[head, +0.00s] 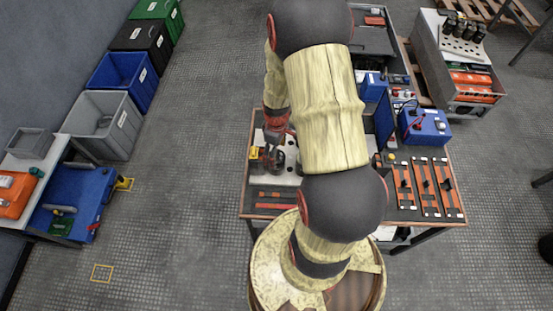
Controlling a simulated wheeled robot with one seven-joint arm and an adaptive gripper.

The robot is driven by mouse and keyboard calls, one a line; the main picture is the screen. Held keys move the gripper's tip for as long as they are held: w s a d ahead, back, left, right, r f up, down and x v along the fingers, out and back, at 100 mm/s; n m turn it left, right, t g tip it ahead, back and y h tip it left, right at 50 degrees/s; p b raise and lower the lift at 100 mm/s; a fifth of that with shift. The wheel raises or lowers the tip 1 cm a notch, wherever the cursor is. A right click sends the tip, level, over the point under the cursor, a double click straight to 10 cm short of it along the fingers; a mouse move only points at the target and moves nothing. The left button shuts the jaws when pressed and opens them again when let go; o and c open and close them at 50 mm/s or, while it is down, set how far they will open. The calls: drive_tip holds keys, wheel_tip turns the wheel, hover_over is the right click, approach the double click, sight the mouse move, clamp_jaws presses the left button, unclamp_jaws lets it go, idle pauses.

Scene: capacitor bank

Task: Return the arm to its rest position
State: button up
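My arm rises from my base in the lower middle of the head view and reaches up and forward over the workbench (450,207). Its upper links bend back down on the left side. My gripper (272,158) hangs over the left part of the bench, near a pale plate with dark round parts (291,160). It is small and partly dark against the bench, so I cannot tell whether its fingers are open or shut, or whether it touches anything. My own arm hides the middle of the bench.
Orange-and-black strips (425,187) lie on the bench's right, near a blue box (425,127) with red leads. A grey cart (452,60) stands at the back right.

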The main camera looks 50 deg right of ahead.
drive_tip(key=shift+r, duration=2.15)
drive_tip(key=shift+s+a+m, duration=0.1)
drive_tip(key=shift+s+m, duration=0.05)
drive_tip(key=shift+m, duration=0.25)
drive_tip(key=s+a+r+m+t+b, duration=0.1)
drive_tip(key=s+a+r+t, duration=0.1)
drive_tip(key=a+r, duration=0.9)
drive_tip(key=s+a+r+m+t+b, duration=0.1)
drive_tip(key=s+a+r, duration=0.4)
drive_tip(key=a+r, duration=0.6)
wheel_tip(320, 180, up, 8)
drive_tip(key=t+b, duration=0.1)
drive_tip(key=t, duration=0.1)
drive_tip(key=shift+a+m+t, duration=0.3)
drive_tip(key=shift+m, duration=0.1)
drive_tip(key=shift+s, duration=0.15)
